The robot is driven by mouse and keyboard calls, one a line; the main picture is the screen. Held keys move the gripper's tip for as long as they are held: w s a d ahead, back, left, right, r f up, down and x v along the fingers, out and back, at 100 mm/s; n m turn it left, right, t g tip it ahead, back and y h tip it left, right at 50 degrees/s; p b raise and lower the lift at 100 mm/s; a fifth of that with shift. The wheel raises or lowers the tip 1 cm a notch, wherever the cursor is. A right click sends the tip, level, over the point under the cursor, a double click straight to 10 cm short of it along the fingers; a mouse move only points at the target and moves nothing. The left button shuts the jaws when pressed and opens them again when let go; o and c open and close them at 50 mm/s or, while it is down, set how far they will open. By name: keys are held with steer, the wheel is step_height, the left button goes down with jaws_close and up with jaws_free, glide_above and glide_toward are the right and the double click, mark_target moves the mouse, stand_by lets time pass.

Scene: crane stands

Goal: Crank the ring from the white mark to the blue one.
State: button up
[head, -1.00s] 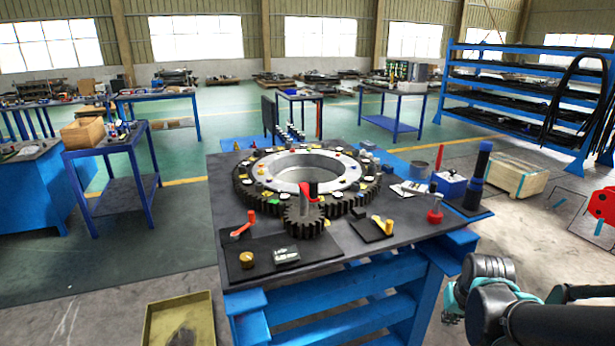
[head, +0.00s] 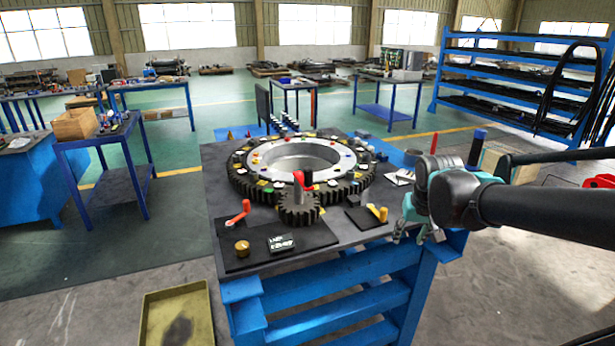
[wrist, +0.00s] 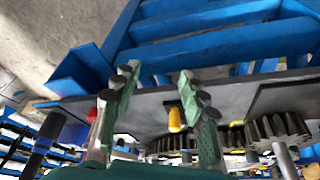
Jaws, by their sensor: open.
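The dark toothed ring (head: 245,182) lies flat on the table with a pale inner face; it also shows in the wrist view (wrist: 170,143). Several small coloured marks sit on it; I cannot surely pick out the white and blue ones. A small pinion gear (head: 299,211) with an upright metal post stands at its near side; it also shows in the wrist view (wrist: 278,128). A red upright piece (head: 300,179) shows by the post. A red-handled crank (head: 238,217) lies on the left mat. My gripper (head: 418,230) is open and empty at the table's right front corner, apart from these parts.
A yellow-handled piece (head: 378,213) lies on the right mat and shows between my fingers (wrist: 175,119). A brass knob (head: 242,248) and a small labelled block (head: 281,242) lie on the left mat. A yellow tray (head: 178,310) is on the floor.

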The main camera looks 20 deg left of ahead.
steer(key=w+a+r+n, duration=0.2)
steer(key=w+a+r, duration=0.1)
steer(key=a+r, duration=1)
steer(key=n+y, duration=0.1)
glide_toward(309, 169)
steer(key=x, duration=1.1)
steer(key=shift+f, duration=0.45)
steer(key=shift+c, duration=0.2)
jaws_close()
